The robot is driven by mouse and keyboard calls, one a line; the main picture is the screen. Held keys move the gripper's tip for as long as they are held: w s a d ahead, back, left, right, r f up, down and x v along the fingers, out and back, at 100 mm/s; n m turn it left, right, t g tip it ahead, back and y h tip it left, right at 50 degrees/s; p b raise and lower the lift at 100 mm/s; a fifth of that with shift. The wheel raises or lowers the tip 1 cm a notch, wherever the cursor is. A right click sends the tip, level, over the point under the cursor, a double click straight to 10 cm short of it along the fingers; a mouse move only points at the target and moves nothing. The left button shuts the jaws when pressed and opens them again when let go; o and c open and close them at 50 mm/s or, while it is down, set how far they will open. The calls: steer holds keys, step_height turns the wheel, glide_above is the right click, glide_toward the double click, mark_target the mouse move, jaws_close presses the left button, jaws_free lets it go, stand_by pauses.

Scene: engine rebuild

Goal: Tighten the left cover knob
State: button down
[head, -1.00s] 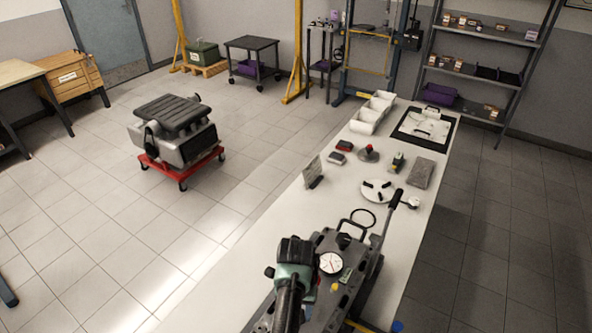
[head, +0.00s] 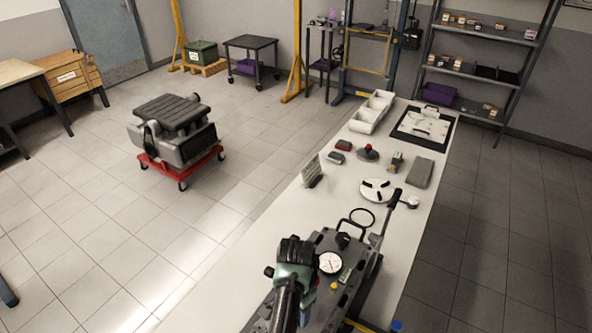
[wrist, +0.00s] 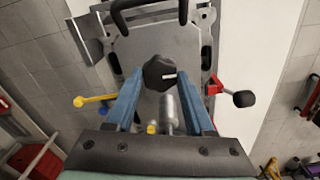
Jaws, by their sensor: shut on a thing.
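A black lobed knob (wrist: 159,73) with a white mark on its face sits between the two blue fingers of my gripper (wrist: 161,80) in the wrist view. The fingers are shut on it from both sides. Below the knob, a grey metal cover (wrist: 150,42) shows. In the head view, my gripper (head: 293,255) is over the left part of the grey device (head: 325,243) on the bench. My wrist and arm hide the knob and fingertips there.
A white dial gauge (head: 330,263) lies right of my gripper. A yellow lever (wrist: 92,100) and a red lever (wrist: 225,90) with a black ball flank my fingers. A black carrying handle (wrist: 150,14) rises beyond the knob. The white bench (head: 330,205) holds several parts farther back.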

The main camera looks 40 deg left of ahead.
stand_by(0.4)
steer(key=shift+c, duration=1.3)
jaws_free()
steer(key=shift+r, duration=0.1)
step_height(320, 180, up, 13)
steer(key=b, duration=0.1)
steer(key=shift+b, duration=0.4)
